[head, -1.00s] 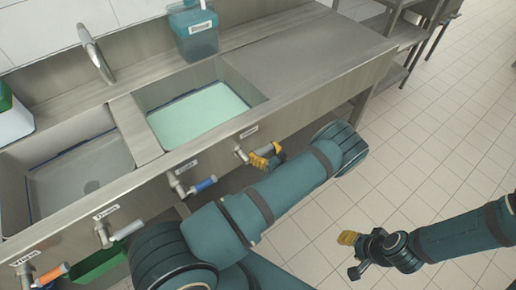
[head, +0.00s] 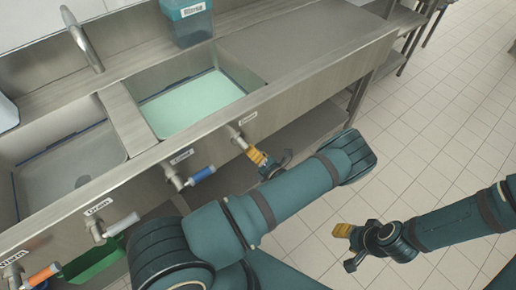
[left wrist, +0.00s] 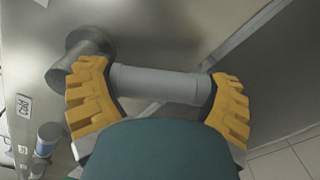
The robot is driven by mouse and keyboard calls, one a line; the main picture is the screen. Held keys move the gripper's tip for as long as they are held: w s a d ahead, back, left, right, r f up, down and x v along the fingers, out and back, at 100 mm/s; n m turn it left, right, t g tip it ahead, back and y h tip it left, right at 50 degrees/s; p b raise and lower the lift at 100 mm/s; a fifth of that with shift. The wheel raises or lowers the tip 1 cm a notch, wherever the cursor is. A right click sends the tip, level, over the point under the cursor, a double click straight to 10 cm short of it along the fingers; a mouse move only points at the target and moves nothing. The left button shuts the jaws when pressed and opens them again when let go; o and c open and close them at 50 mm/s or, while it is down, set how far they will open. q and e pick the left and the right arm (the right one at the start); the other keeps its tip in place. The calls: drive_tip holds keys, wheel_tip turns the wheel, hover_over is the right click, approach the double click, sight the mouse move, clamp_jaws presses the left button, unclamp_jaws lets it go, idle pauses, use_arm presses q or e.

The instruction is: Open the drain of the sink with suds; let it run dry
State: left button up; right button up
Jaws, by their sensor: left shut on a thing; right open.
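The right sink basin (head: 252,80) holds pale green liquid (head: 195,103); I cannot make out separate suds. Its drain valve (head: 239,142) sticks out of the front panel below it. My left gripper (head: 259,158) is shut on that valve's handle. In the left wrist view the yellow fingers of my left gripper (left wrist: 158,98) sit on both sides of the grey cylindrical handle (left wrist: 155,82). The basin's drain hole is hidden under the liquid. My right gripper (head: 345,245) is open and empty, out over the floor at the right.
The left basin (head: 70,165) looks empty, with its drain hole visible. Blue (head: 200,174), white (head: 122,224) and orange (head: 42,275) valve handles line the front panel. A teal container (head: 187,22) stands behind the right basin. The tiled floor (head: 430,130) at right is clear.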

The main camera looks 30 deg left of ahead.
use_arm(q)
drive_tip(key=shift+s+a+f+m, duration=0.2)
drive_tip(key=shift+s+m, duration=0.25)
drive_tip(key=shift+m, duration=0.3)
drive_tip(key=shift+s+a+f+m, duration=0.1)
drive_tip(key=shift+s+a+m, duration=0.25)
drive_tip(key=shift+m, duration=0.45)
drive_tip(key=shift+s+a+f+m, duration=0.1)
drive_tip(key=shift+s+m, duration=0.4)
drive_tip(key=shift+m, duration=0.25)
drive_tip(key=o, duration=1.1)
drive_tip(key=shift+f, duration=0.1)
drive_tip(key=v, duration=1.2)
